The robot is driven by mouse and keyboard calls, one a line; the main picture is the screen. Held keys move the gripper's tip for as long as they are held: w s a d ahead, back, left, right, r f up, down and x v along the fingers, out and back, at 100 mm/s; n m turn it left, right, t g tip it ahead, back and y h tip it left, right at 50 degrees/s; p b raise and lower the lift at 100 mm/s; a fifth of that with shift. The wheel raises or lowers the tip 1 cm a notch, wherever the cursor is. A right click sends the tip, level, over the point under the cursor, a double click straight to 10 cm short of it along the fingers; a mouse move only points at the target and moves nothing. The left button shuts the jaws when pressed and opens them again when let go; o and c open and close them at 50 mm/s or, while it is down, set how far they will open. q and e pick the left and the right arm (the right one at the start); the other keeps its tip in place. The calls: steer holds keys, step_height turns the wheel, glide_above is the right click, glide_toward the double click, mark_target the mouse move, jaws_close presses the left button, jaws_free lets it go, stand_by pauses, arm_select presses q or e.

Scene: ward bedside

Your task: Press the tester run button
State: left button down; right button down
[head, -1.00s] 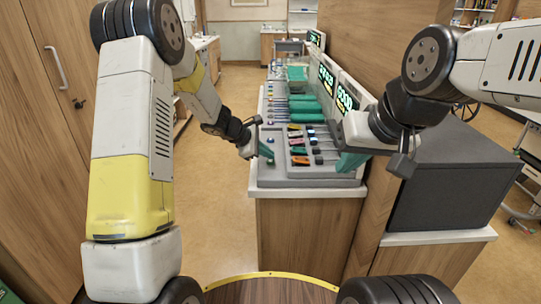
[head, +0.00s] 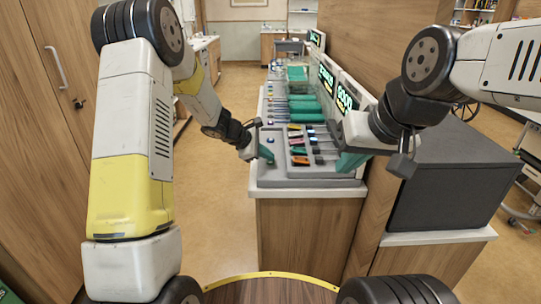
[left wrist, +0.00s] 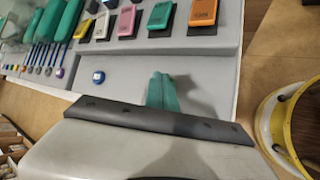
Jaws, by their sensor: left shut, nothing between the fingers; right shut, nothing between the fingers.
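A small blue round button (left wrist: 98,77) sits on the grey tray surface in the left wrist view. No label on it can be read, so I cannot tell if it is the tester run button. My left gripper (head: 265,153) is shut and empty over the near left part of the tray. Its green fingertips (left wrist: 161,92) are right of the blue button in the left wrist view, apart from it. My right gripper (head: 350,161) is shut and empty at the tray's right edge, near the lit screens.
The grey tray (head: 265,180) lies on a wooden counter and holds several coloured blocks (left wrist: 159,16) and green-handled tools (head: 304,107). Lit screens (head: 345,97) stand along its right side. A dark box (head: 450,170) is at the right. Floor left of the counter is clear.

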mark_target(268, 163)
arm_select(q)
steer(key=shift+r, duration=0.8)
steer(key=shift+r, duration=2.5)
steer(key=s+a+r+m, duration=0.2)
steer(key=s+r+m, duration=0.3)
steer(key=s+r, duration=0.4)
steer(key=s+a+r+m+y, duration=0.1)
steer(key=s+a+m, duration=0.2)
steer(key=s, duration=0.5)
steer(key=s+a+r+m+y, duration=0.2)
steer(key=s+a+m, duration=0.2)
steer(key=s, duration=0.5)
steer(key=s+a+r+m+y, duration=0.1)
steer(key=s+a+m, duration=0.3)
steer(key=s, duration=0.5)
steer(key=shift+s+r+m+t+y, duration=0.15)
steer(key=shift+m+t+y, duration=0.25)
steer(key=shift+m+y, duration=0.15)
